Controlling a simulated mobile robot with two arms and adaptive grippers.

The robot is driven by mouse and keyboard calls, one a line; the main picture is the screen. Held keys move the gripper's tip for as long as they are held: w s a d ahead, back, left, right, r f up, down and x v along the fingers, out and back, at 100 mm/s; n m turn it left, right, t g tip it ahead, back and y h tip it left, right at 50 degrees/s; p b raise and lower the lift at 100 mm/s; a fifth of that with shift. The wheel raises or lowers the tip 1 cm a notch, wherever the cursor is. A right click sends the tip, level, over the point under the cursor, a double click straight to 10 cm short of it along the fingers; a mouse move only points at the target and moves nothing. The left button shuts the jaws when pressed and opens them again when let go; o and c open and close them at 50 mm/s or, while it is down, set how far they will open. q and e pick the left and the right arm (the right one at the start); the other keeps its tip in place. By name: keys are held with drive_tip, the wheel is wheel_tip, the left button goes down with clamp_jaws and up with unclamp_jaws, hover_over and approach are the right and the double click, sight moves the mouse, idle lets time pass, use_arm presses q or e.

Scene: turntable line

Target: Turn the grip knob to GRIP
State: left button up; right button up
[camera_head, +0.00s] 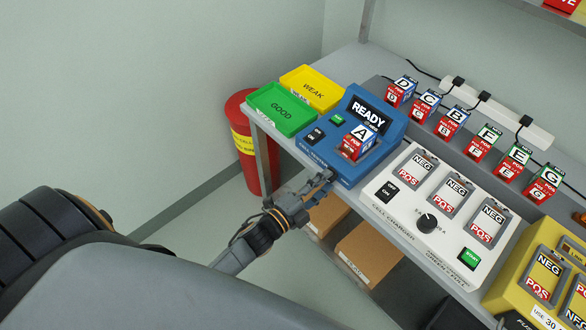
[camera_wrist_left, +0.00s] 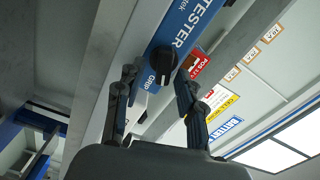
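The blue tester (camera_head: 341,165) with a lit READY screen stands at the table's front edge in the head view. In the left wrist view its blue face (camera_wrist_left: 180,32) carries the words TESTER and GRIP. A black knob (camera_wrist_left: 160,60) sits beside the word GRIP; which way it points is hard to tell. My left gripper (camera_head: 318,187) is at the tester's front lower edge. In the left wrist view the left gripper (camera_wrist_left: 157,84) is open, its two fingers apart, with the knob just beyond and between the tips. My right gripper is not in view.
A block marked A (camera_head: 357,142) sits on the tester. A green GOOD tray (camera_head: 282,128) and a yellow WEAK tray (camera_head: 334,84) stand left of it. The white cell charger (camera_head: 396,222) is to the right. Brown boxes (camera_head: 369,254) lie below the tabletop.

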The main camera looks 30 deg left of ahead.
use_arm(q)
drive_tip(key=p+v, duration=0.2)
drive_tip(key=v, duration=1.2)
drive_tip(key=shift+s+r, duration=0.3)
idle(0.5)
drive_tip(key=shift+d, duration=0.1)
idle(0.4)
drive_tip(key=v, duration=1.2)
